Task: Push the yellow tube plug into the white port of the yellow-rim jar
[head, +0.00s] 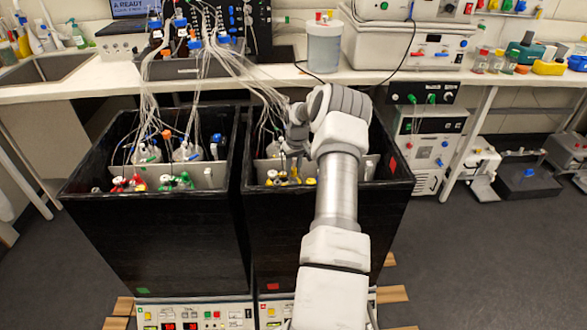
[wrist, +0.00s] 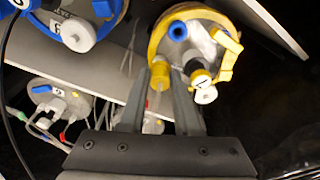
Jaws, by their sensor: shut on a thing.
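The yellow-rim jar (wrist: 158,45) is at the top centre of the wrist view, with a metal lid, a blue fitting (wrist: 178,31) and yellow clips. A white round part (wrist: 206,95) with a dark mark sits at its near edge beside a black-ringed fitting; I cannot tell for sure whether this is the white port. My gripper (wrist: 163,78) is shut on the yellow tube plug (wrist: 160,75), which appears just left of the jar's near rim. Whether plug and jar touch is unclear. In the head view, my gripper (head: 294,166) reaches into the right black box; the arm hides much of the jar.
A blue-rimmed jar (wrist: 75,30) and another blue-capped jar (wrist: 55,100) are nearby. Several thin tubes (head: 205,65) run from the bench equipment into the boxes. A grey partition (wrist: 85,65) crosses the wrist view.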

